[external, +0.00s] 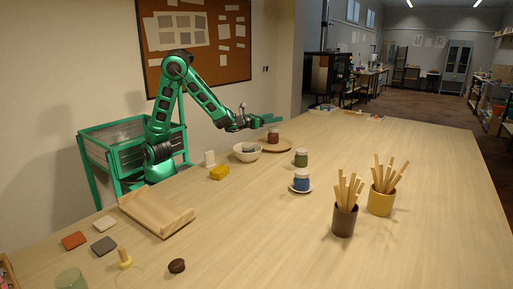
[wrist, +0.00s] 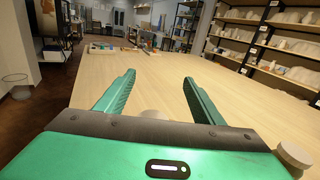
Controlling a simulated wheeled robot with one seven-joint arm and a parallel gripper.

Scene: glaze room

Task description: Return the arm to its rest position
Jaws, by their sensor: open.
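My green and black arm reaches from its base at the left over the table (external: 300,240). My gripper (external: 270,119) is above the far left edge of the table, near a white bowl and a wooden plate with a brown jar. In the wrist view my gripper (wrist: 158,92) shows two green fingers spread wide, with nothing between them. The bare table top (wrist: 150,75) lies ahead of the fingers.
Below my gripper are the white bowl (external: 240,155) with something grey in it, the brown jar (external: 273,135) and the wooden plate (external: 285,147). Stick-filled cups (external: 345,220) stand right.

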